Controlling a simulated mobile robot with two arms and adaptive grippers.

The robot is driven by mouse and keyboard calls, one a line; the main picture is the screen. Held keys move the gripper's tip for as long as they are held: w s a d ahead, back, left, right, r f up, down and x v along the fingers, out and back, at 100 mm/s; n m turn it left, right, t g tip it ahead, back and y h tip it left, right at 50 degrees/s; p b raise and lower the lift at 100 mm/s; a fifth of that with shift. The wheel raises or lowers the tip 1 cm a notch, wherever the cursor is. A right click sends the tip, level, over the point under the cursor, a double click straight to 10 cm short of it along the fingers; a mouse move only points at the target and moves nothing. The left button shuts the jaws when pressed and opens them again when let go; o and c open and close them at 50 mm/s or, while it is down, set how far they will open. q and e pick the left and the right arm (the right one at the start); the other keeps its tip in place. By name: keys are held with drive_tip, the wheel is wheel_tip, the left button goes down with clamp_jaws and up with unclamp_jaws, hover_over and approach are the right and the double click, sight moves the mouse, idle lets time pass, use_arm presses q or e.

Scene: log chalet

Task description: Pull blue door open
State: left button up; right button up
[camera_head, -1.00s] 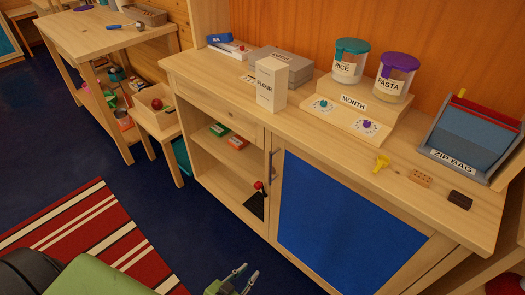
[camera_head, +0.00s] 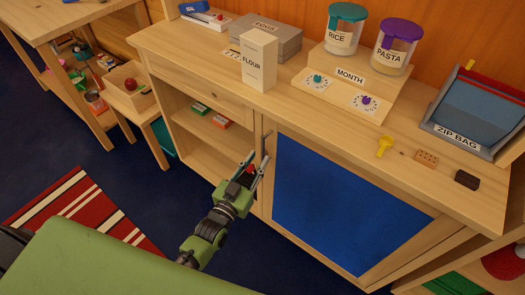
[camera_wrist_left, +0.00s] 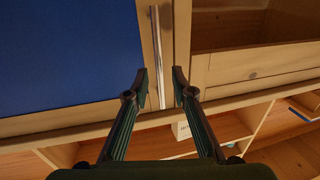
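The blue door (camera_head: 340,205) is the blue-panelled, wood-framed front at the right of the cabinet and looks shut. It also shows at the upper left in the left wrist view (camera_wrist_left: 62,52). Its slim metal handle (camera_head: 266,142) stands upright near the door's left edge; the handle (camera_wrist_left: 156,45) shows in the wrist view too. My left gripper (camera_head: 259,160) is open at the handle's lower part. In the wrist view its fingers (camera_wrist_left: 160,78) lie on either side of the handle's line; whether they touch it I cannot tell. My right gripper is not in view.
The wooden cabinet's top (camera_head: 335,115) holds a flour box (camera_head: 258,62), jars and a zip bag box (camera_head: 470,110). Open shelves (camera_head: 195,140) are left of the door. A small wooden stand (camera_head: 125,95) is farther left. Dark blue floor lies in front.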

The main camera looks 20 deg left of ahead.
sight(262, 154)
use_arm(q)
drive_tip(key=shift+w+d, duration=0.15)
drive_tip(key=shift+w, duration=0.9)
drive_tip(key=shift+w+d, duration=0.15)
drive_tip(key=shift+w, duration=0.9)
drive_tip(key=shift+c, duration=0.5)
clamp_jaws()
